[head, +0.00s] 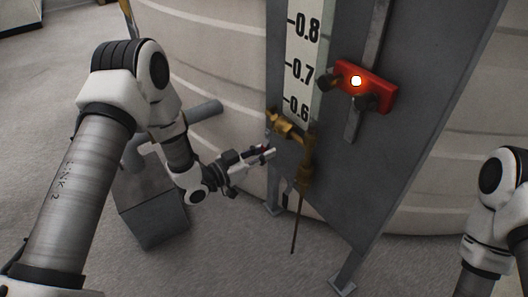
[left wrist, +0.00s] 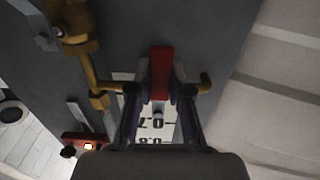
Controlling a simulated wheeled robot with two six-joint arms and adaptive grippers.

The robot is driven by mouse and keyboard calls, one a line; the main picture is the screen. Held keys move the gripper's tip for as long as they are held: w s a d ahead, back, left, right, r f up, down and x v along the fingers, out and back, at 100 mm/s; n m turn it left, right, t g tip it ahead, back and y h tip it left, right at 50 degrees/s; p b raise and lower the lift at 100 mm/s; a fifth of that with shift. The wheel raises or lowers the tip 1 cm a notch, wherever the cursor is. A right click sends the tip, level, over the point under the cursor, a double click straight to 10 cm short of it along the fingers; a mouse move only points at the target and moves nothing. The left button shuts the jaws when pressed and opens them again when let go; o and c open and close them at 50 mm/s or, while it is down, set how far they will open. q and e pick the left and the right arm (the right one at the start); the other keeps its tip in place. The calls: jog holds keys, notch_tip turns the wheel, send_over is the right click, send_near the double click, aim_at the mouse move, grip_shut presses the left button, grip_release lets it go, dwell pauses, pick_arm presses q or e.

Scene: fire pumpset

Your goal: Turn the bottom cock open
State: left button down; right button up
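The brass bottom cock (head: 285,127) sits on the grey panel at the foot of the level scale, with a brass fitting and thin rod hanging below it. My left gripper (head: 266,153) is beside it, at its lower left. In the left wrist view, a red handle (left wrist: 160,68) lies between the converging fingertips of my left gripper (left wrist: 162,82), which appear closed against both its sides. Brass parts of the cock (left wrist: 112,87) show beside the fingers. The fingers hide part of the cock. My right gripper is out of view; only its arm shows at the right edge.
The grey panel (head: 385,170) carries the white scale (head: 303,50) and a red block with a lit lamp (head: 378,85). A pale ribbed tank (head: 215,50) stands behind. A grey box (head: 152,215) stands on the floor below my left arm.

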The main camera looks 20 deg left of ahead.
pick_arm(q)
jog(key=shift+w+a+r, duration=0.1)
jog(key=shift+a, duration=0.05)
jog(key=w+a+r+m+p, duration=0.1)
jog(key=a+r+m+p, duration=0.1)
jog(key=m+p, duration=0.3)
jog(key=w+a+r+m+p, duration=0.2)
jog(key=r+m+p, duration=0.2)
jog(key=m, duration=0.9)
jog(key=shift+w+a+p, duration=0.25)
jog(key=shift+p, duration=0.75)
jog(key=c, duration=1.1)
grip_release()
jog(key=shift+f, duration=0.1)
jog(key=shift+o, duration=0.2)
